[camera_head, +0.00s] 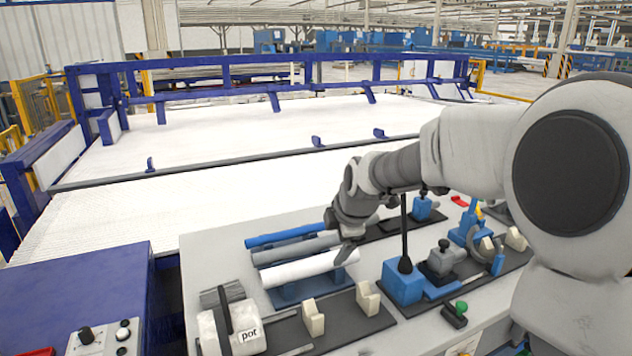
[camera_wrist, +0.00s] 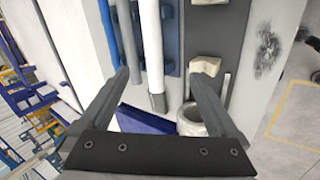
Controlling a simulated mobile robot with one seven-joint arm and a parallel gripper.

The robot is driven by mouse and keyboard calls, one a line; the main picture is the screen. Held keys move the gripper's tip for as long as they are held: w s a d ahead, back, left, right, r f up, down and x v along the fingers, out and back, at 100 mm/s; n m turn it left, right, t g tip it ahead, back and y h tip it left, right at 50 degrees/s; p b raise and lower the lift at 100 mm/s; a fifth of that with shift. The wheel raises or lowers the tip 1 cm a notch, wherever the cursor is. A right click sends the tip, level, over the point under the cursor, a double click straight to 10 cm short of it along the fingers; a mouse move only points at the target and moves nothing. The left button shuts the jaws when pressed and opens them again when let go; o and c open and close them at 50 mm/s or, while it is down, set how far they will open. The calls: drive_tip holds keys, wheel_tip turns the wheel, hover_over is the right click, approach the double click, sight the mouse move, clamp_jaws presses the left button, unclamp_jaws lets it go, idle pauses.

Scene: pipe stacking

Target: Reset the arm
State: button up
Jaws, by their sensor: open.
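A blue pipe (camera_head: 285,235), a grey pipe (camera_head: 295,249) and a white pipe (camera_head: 308,268) lie side by side on a blue rack (camera_head: 300,293) on the grey table (camera_head: 215,255). My gripper (camera_head: 346,254) hangs at the right end of the pipes, seemingly above them; the exact gap cannot be told. In the wrist view my gripper (camera_wrist: 160,76) is open, with its two fingers spread wide. The white pipe (camera_wrist: 152,45) shows between the fingertips. The grey pipe (camera_wrist: 130,45) and blue pipe (camera_wrist: 108,30) show nearer the left finger. No pipe appears clamped.
A machine marked "pot" (camera_head: 247,335) stands at the table's front left. Cream V-blocks (camera_head: 313,317) sit on a dark strip. A blue block with a black post (camera_head: 403,280) and other fixtures stand to the right. A blue-framed white conveyor bed (camera_head: 250,130) lies behind the table.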

drive_tip(key=s+d+r+m+p, duration=0.2)
drive_tip(key=s+m, duration=0.4)
drive_tip(key=s, duration=0.4)
drive_tip(key=s+d+r+m+h+p, duration=0.1)
drive_tip(key=s+d+r+m, duration=0.2)
drive_tip(key=s, duration=0.7)
drive_tip(key=s+d+r+m+h+p, duration=0.1)
drive_tip(key=s+r+m, duration=0.4)
drive_tip(key=s+m, duration=0.6)
drive_tip(key=d+p, duration=0.1)
drive_tip(key=d, duration=0.1)
drive_tip(key=shift+d+r+g+p, duration=0.25)
drive_tip(key=shift+d+g+p, duration=0.05)
drive_tip(key=shift+d, duration=0.05)
